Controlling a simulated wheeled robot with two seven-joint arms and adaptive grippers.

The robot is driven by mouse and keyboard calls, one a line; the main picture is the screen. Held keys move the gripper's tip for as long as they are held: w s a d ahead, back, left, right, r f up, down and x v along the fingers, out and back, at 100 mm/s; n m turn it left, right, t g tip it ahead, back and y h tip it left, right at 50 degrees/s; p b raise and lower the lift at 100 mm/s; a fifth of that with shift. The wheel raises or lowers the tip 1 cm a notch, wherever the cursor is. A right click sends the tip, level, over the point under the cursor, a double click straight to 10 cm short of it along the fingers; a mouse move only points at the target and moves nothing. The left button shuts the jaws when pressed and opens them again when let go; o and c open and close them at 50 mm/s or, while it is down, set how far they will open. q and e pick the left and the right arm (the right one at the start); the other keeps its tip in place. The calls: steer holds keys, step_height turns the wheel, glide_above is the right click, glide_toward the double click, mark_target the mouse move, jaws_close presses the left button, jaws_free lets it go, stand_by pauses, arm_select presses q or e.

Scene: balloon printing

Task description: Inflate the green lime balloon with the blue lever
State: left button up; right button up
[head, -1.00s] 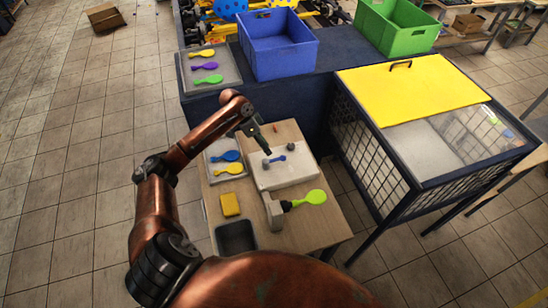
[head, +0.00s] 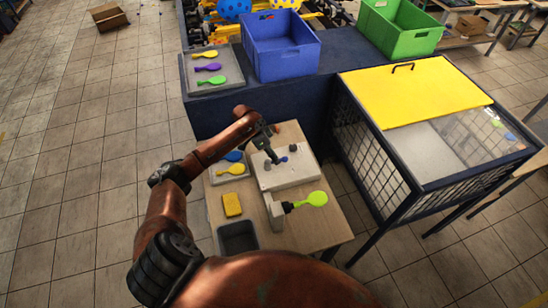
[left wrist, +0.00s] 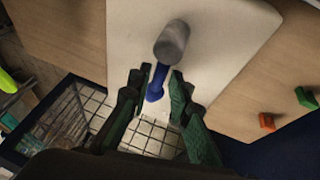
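The lime green balloon (head: 316,198) lies flat, attached to a grey nozzle block (head: 275,212) at the front of the wooden table; part of it shows at the left edge of the left wrist view (left wrist: 7,82). The blue lever (head: 284,159) is on the white panel (head: 290,178), partly covered by my left gripper (head: 277,161). In the left wrist view the lever (left wrist: 157,84) extends from a grey cylinder (left wrist: 172,41) and lies between my open fingers (left wrist: 158,78), with gaps visible beside it. My right gripper is not in view.
A yellow sponge (head: 232,204) and a dark tray (head: 238,237) are at the table's left front. Blue and yellow balloons lie on a tray beside the panel. Red (left wrist: 267,121) and green (left wrist: 306,97) pieces show in the left wrist view. A yellow-lidded cage (head: 415,88) stands right.

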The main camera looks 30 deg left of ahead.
arm_select(q)
jaws_close()
